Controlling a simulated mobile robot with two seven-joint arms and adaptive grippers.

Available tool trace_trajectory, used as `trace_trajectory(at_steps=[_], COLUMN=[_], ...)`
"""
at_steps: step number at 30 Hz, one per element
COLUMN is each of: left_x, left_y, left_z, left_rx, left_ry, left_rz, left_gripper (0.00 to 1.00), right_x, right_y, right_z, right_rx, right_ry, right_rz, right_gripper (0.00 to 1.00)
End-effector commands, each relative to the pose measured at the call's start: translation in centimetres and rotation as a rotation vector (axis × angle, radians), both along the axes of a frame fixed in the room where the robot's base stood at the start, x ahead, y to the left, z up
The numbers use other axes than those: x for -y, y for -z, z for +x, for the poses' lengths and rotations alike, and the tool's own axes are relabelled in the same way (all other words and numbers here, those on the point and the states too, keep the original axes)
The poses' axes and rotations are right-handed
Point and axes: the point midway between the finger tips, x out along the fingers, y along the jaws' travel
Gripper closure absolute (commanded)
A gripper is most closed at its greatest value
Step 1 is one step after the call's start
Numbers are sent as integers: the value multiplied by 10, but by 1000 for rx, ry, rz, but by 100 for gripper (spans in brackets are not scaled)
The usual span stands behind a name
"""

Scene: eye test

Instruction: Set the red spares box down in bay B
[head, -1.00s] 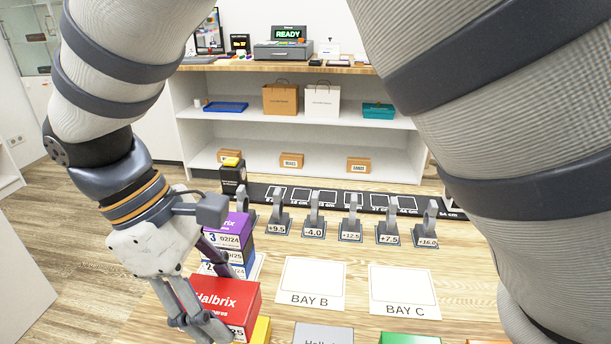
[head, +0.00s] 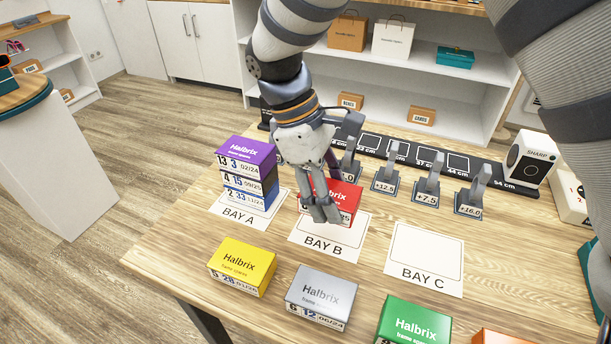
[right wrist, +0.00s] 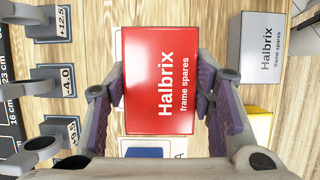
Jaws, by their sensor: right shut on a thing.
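The red Halbrix spares box (head: 350,196) is upright at bay B. My right gripper (head: 326,212) is shut on it from above. In the right wrist view the red box (right wrist: 160,85) lies between the two fingers, label up. The box overlaps the far part of the white bay B card (head: 350,248), whose near part with its lettering shows. The box hides the rest, and I cannot tell whether its base touches the card. My left gripper is not in view.
A purple-topped stack (head: 247,152) stands on bay A (head: 238,214), just left. Bay C (head: 425,250) is empty. Yellow (head: 242,262), grey (head: 322,292) and green (head: 415,318) boxes line the front. Numbered stands (head: 427,190) and a black strip (head: 450,165) lie behind.

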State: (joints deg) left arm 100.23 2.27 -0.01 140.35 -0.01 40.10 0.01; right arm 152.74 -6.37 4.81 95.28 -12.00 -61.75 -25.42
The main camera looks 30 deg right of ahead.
Motion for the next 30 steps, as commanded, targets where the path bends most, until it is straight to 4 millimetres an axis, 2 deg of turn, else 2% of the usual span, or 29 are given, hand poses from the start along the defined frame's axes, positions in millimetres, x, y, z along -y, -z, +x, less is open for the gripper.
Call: trace_trajectory(at_steps=[1,8,12,23,24,26,30], left_x=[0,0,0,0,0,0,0], left_y=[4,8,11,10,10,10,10], left_z=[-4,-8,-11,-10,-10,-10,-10], left_rx=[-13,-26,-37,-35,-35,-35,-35], left_ry=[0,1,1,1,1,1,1], left_rz=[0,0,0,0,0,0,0], left_gripper=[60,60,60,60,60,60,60], right_x=[6,21,21,20,20,20,20], right_y=[12,31,58,62,62,62,62], right_z=[3,12,12,13,13,13,13], right_rx=[-8,-2,-3,3,4,4,3], right_ry=[1,2,-1,0,0,0,0], right_rz=[0,0,-1,0,0,0,0], right_gripper=[81,81,81,81,44,30,30])
